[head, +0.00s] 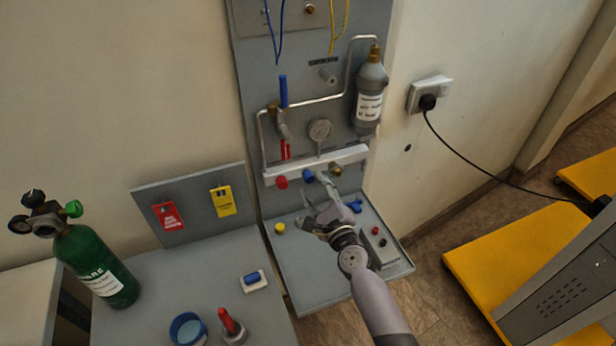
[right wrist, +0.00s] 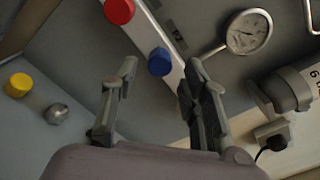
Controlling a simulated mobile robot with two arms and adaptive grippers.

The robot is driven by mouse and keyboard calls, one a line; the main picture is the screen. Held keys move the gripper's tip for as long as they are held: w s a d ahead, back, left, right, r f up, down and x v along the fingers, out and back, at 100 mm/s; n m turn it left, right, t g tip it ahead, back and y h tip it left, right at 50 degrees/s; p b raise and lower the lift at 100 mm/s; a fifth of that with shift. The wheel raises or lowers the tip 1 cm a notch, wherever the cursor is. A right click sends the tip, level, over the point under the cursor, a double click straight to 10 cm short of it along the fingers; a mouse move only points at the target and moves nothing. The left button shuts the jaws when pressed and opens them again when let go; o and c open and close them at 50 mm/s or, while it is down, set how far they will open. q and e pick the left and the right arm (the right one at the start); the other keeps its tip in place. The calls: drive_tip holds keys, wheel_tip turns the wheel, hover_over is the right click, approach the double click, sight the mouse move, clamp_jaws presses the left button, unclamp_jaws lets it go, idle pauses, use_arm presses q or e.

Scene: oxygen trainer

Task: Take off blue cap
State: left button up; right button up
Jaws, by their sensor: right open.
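The blue cap (head: 308,176) sits on the front of the white manifold bar (head: 350,157), just right of the red cap (head: 282,182). In the right wrist view the blue cap (right wrist: 160,61) shows beyond and between my two fingertips. My right gripper (head: 317,197) is open and empty, close in front of the bar. Its fingers in the right wrist view (right wrist: 161,78) stand apart, and I see no contact with the cap. My left gripper is not in view.
A gauge (head: 319,130) and a grey bottle (head: 370,95) are above the bar. A yellow cap (head: 280,228) and small blue parts (head: 355,205) lie on the panel's shelf. A green cylinder (head: 95,262) stands at the left. A black cable (head: 470,165) hangs at the right.

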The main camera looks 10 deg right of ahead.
drive_tip(key=shift+m, duration=1)
drive_tip(key=shift+w, duration=0.15)
drive_tip(key=shift+w+a, duration=0.2)
drive_tip(key=shift+w, duration=0.9)
drive_tip(key=shift+c, duration=0.3)
clamp_jaws()
drive_tip(key=n, duration=0.3)
drive_tip(key=shift+s+d, duration=0.2)
drive_tip(key=shift+s, duration=0.9)
drive_tip(key=shift+s+d, duration=0.15)
drive_tip(key=shift+s, duration=0.9)
